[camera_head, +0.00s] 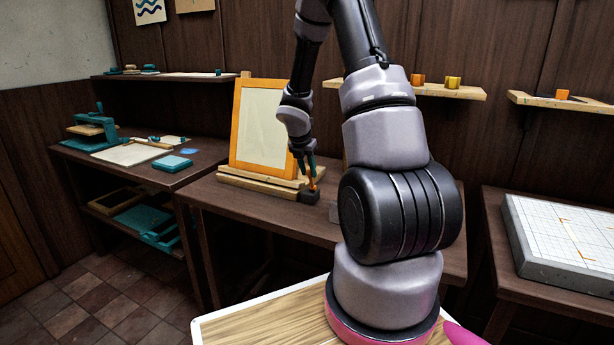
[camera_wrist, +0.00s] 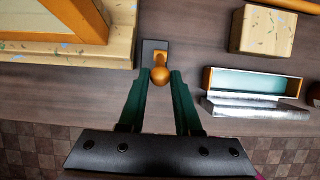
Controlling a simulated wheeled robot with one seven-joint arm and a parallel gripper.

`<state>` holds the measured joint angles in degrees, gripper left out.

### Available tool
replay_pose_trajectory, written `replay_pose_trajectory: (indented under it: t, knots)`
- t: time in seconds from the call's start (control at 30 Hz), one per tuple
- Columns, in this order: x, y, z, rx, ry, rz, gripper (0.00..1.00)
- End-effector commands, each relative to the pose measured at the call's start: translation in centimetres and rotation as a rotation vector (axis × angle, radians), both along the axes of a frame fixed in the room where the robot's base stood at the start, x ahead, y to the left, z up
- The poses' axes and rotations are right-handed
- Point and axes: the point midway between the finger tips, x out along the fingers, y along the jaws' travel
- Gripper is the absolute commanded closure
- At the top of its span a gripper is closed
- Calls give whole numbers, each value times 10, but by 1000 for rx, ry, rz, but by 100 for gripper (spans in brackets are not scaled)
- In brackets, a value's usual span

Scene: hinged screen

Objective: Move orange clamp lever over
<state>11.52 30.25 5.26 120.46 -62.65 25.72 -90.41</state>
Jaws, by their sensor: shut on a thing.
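The orange clamp lever (camera_head: 314,182) stands up from a small dark clamp block (camera_head: 309,195) at the front right corner of the wooden screen base. In the wrist view its round orange knob (camera_wrist: 160,76) sits between my two green fingers, over the dark clamp plate (camera_wrist: 147,46). My gripper (camera_head: 307,167) reaches down from above and is shut on the lever at its knob. The orange-framed screen (camera_head: 236,132) with a pale panel stands tilted up on its wooden base (camera_head: 262,182). Part of the base and frame shows at upper left in the wrist view.
In the wrist view a speckled wooden block (camera_wrist: 264,30) and an orange-edged tray with teal inside (camera_wrist: 250,84) lie right of the clamp. A side bench (camera_head: 125,168) stands left. A gridded grey slab (camera_head: 560,237) lies on the right table.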

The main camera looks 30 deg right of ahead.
Motion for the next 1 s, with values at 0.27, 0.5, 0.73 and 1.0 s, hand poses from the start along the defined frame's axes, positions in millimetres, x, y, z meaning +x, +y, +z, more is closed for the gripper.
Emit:
replay_pose_trajectory:
  t: [0.27, 0.5, 0.73, 1.0]
  knots:
    - [-6, 8, -5, 3, 1, 1, 99]
    - [-6, 8, -5, 3, 3, 2, 99]
    - [-13, 17, -14, 1, 5, 4, 99]
    - [-18, 23, -20, 3, 3, 2, 99]
